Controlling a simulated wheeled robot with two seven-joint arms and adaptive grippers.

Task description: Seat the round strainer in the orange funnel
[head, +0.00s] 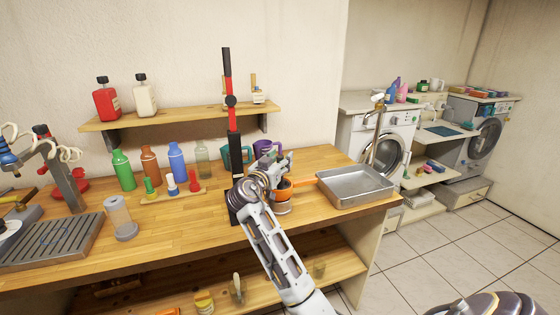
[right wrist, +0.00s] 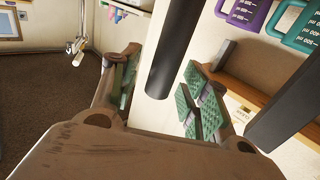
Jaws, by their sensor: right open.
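The orange funnel (head: 284,193) sits on the wooden bench over a small grey base, just below my right gripper, which hides part of it. My right gripper (head: 282,165) is open above the funnel. In the right wrist view (right wrist: 157,95) a dark round rod (right wrist: 180,45) stands between its green-padded fingers with gaps on both sides. I cannot tell what the rod belongs to. I cannot clearly make out the round strainer; the gripper covers the funnel's top. My left gripper is not in view.
A tall black and red post (head: 232,110) stands close left of my right gripper. A teal jug (head: 236,158) and a purple jug (head: 267,148) stand behind. A metal tray (head: 355,188) is to the right. The front middle of the bench is clear.

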